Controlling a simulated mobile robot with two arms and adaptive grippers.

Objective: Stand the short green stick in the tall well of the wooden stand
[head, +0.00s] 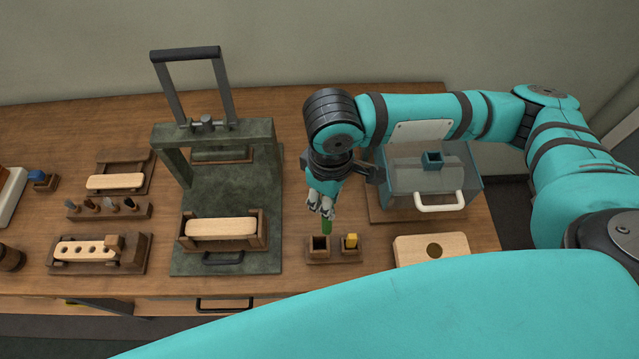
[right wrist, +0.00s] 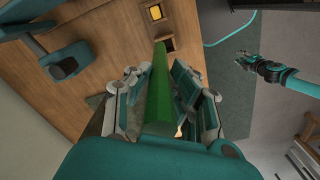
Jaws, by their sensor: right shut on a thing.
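The short green stick (head: 327,227) is held upright in my right gripper (head: 322,207). The right wrist view shows the green stick (right wrist: 158,85) between both fingers of my right gripper (right wrist: 160,97). The wooden stand (head: 335,261) has a dark, empty square well (head: 319,244) at left and a well with a yellow block (head: 351,240) at right. The stick's lower end shows just behind the empty well's rim; I cannot tell its height above it. A small teal arm with my left gripper (right wrist: 243,60) shows in the right wrist view, away from the table.
A light wooden block with a round hole (head: 434,250) lies right of the stand. A clear bin with a white handle (head: 420,185) stands behind it. A dark green press (head: 225,180) stands at left. Several brushes stand in a rack (head: 108,209) further left.

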